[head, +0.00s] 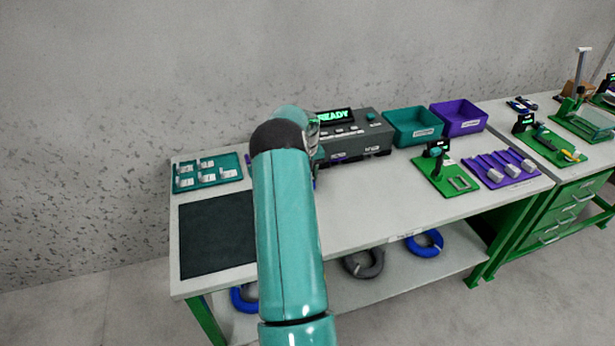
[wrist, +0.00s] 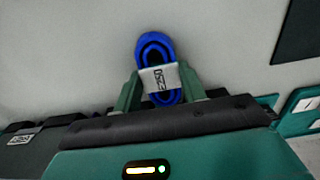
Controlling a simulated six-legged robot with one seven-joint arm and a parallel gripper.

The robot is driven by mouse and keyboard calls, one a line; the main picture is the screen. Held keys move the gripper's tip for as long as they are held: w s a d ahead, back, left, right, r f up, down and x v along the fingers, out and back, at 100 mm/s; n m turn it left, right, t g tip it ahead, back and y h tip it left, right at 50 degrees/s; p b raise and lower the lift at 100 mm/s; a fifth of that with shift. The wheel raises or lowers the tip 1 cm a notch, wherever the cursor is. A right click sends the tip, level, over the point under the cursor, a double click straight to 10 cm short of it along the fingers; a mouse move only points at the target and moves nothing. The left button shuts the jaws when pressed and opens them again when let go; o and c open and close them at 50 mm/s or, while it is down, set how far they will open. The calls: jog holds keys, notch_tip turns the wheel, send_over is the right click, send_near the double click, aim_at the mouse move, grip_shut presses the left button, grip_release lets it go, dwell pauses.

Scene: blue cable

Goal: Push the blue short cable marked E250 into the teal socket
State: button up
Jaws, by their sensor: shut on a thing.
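In the wrist view a short blue cable (wrist: 153,42), coiled into a loop, sits between the two green fingers of my gripper (wrist: 160,88). A white label (wrist: 160,77) wraps the loop; its E250 marking reads upside down. The fingers are shut on the cable at the label. In the head view my arm hides most of the gripper and the cable, which are near the left end of the grey device (head: 362,142). I cannot make out the teal socket in either view; my arm covers part of the device's front.
The device's display (head: 334,116) reads READY. A teal bin (head: 414,138) and a purple bin (head: 460,130) stand right of it. A teal tray (head: 183,185) with several white-labelled pieces lies left, behind a dark mat (head: 215,240). A green stand (head: 430,178) is at right. The front middle table is clear.

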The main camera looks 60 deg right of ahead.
jog(key=shift+w+d, duration=0.15)
jog(key=shift+w, duration=0.1)
jog(key=o, duration=1.2)
jog(key=shift+c, duration=0.2)
jog(key=shift+r, duration=0.1)
jog(key=shift+r, duration=3.9)
